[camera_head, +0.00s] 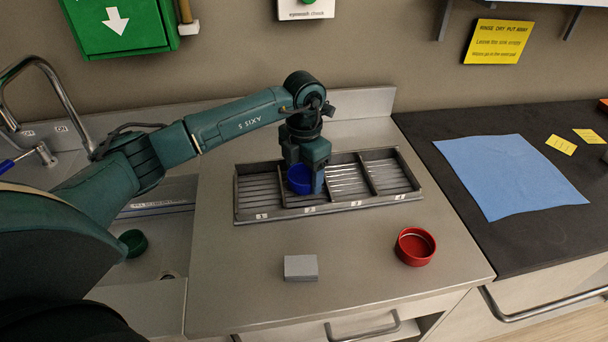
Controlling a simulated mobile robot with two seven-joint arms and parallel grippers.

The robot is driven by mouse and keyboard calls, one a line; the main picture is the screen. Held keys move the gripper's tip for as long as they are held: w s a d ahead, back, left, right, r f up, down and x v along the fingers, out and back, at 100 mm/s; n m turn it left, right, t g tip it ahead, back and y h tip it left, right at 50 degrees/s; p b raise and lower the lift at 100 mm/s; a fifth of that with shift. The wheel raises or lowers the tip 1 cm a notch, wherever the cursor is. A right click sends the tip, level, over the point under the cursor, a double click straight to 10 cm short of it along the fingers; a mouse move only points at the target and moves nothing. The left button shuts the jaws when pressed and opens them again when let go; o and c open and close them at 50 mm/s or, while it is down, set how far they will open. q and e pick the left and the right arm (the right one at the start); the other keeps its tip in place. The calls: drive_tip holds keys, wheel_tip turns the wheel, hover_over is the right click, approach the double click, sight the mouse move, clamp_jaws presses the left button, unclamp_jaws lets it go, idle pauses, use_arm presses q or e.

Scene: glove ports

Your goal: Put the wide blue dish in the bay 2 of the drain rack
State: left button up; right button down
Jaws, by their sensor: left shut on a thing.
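The blue dish (299,180) is in my left gripper (306,176), which points down and is shut on it. The fingers cover part of the dish. Dish and gripper are over bay 2 of the grey drain rack (284,214), behind the label 2. I cannot tell whether the dish touches the bay floor. The rack stands on the counter, with numbered bays split by dividers. The other bays look empty. My right gripper is not in view.
A red dish (415,246) and a grey block (301,268) sit on the counter in front of the rack. A dark green round thing (133,243) is in the sink at left. A blue cloth (508,175) lies on the dark counter at right. The front counter is mostly clear.

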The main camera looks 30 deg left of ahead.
sight(304, 182)
use_arm(q)
drive_tip(key=shift+f, duration=0.7)
drive_tip(key=shift+f, duration=0.15)
drive_tip(key=o, duration=1)
drive_tip(key=shift+c, duration=0.2)
wheel_tip(304, 182, up, 12)
drive_tip(key=b, duration=0.2)
drive_tip(key=shift+r, duration=0.2)
drive_tip(key=shift+f, duration=0.1)
